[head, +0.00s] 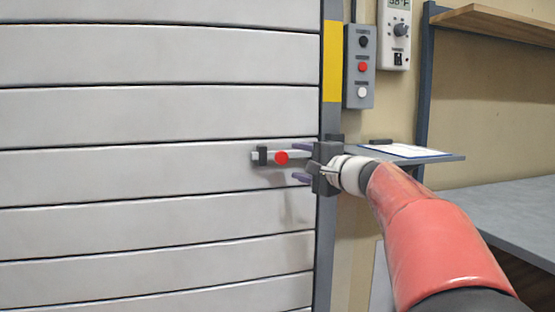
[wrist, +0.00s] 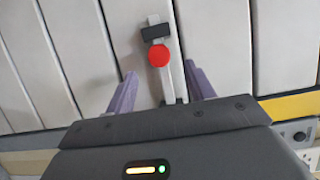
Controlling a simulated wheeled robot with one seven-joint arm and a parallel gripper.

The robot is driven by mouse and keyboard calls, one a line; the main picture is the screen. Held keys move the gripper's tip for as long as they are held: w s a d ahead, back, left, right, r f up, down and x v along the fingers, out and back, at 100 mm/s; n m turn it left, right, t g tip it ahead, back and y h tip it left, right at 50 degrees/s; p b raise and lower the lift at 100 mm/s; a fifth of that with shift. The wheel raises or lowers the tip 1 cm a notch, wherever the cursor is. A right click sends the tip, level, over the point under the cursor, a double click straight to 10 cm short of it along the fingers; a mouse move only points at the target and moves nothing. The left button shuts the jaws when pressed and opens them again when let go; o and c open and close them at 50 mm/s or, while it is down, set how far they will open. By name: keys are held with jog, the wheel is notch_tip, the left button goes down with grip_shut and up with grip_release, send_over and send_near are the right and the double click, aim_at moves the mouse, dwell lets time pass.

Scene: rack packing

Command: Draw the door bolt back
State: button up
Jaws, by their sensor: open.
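The door bolt (head: 297,155) is a light metal bar lying level on the white slatted door, with a round red knob (head: 281,158) and a dark bracket (head: 263,156) at its left end. In the wrist view the bolt (wrist: 177,82) runs between my fingers, and the red knob (wrist: 159,56) lies beyond the fingertips. My gripper (head: 301,163) is open, to the right of the knob, its purple fingers above and below the bar. I cannot tell whether the fingers touch the bar. My gripper hides the bolt's right end in the head view.
A grey door post (head: 325,240) with a yellow band (head: 332,62) stands right of the door. A button box (head: 360,66) and a thermostat (head: 396,32) hang beside it. A small shelf with a clipboard (head: 405,151) juts out behind my gripper. A grey bench (head: 510,215) is at right.

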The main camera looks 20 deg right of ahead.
aim_at(284, 158)
jog(key=p+x, duration=0.1)
jog(key=x, duration=0.6)
jog(key=shift+w+a+p, duration=0.1)
jog(key=shift+p, duration=0.3)
jog(key=shift+c, duration=0.2)
